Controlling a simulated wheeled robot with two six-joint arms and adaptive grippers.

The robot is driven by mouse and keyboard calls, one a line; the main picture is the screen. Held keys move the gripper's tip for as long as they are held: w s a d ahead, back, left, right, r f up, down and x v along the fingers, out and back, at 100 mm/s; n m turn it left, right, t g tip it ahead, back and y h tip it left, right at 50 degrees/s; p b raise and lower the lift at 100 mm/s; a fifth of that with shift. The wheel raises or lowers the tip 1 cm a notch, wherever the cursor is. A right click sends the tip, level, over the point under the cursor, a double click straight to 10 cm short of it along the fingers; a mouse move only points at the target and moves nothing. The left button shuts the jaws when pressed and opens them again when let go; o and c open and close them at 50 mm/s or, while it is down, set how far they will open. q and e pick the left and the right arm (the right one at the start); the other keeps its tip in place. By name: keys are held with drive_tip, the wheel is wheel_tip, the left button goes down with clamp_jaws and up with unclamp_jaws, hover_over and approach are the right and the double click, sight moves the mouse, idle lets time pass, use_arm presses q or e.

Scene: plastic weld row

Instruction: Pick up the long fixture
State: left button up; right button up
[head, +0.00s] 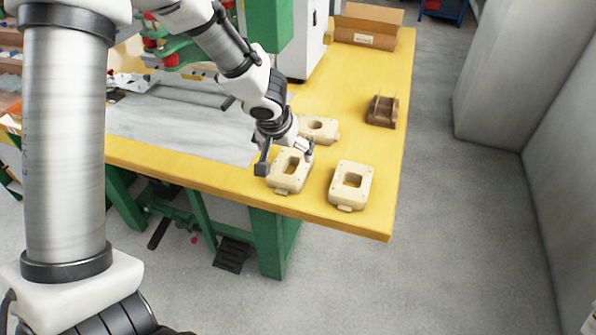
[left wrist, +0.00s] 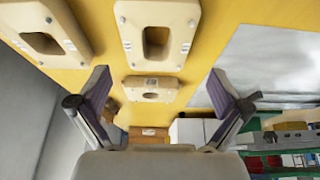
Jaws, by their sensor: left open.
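Three beige fixtures lie on the yellow table. One, with a long rectangular opening (head: 278,181), lies at the front under my left gripper (head: 284,160); it also shows at the top of the left wrist view (left wrist: 130,28). A second (head: 342,191), with a squarer opening, lies to its right. A third (head: 331,126), with a rounder opening, lies behind. The frames do not clearly settle which is the long fixture. My left gripper is open and empty, its fingers spread over the front-left fixture; whether they touch it is unclear. My right gripper is out of view.
A brown slotted holder (head: 382,112) stands at the table's right side, and a cardboard box (head: 368,28) at the back. A grey metal plate (head: 180,122) covers the left. The table's front and right edges are close to the fixtures.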

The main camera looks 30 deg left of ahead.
sight(292, 171)
use_arm(q)
drive_tip(key=x, duration=0.2)
drive_tip(key=b+x, duration=0.1)
drive_tip(key=x, duration=0.3)
drive_tip(key=shift+s+d+f, duration=0.1)
drive_tip(key=shift+s+d, duration=0.2)
drive_tip(key=shift+d, duration=0.05)
drive_tip(key=shift+w+f+b, duration=0.1)
drive_tip(key=shift+f+b, duration=0.1)
drive_tip(key=shift+b, duration=0.1)
drive_tip(key=shift+r, duration=0.1)
drive_tip(key=c, duration=1.1)
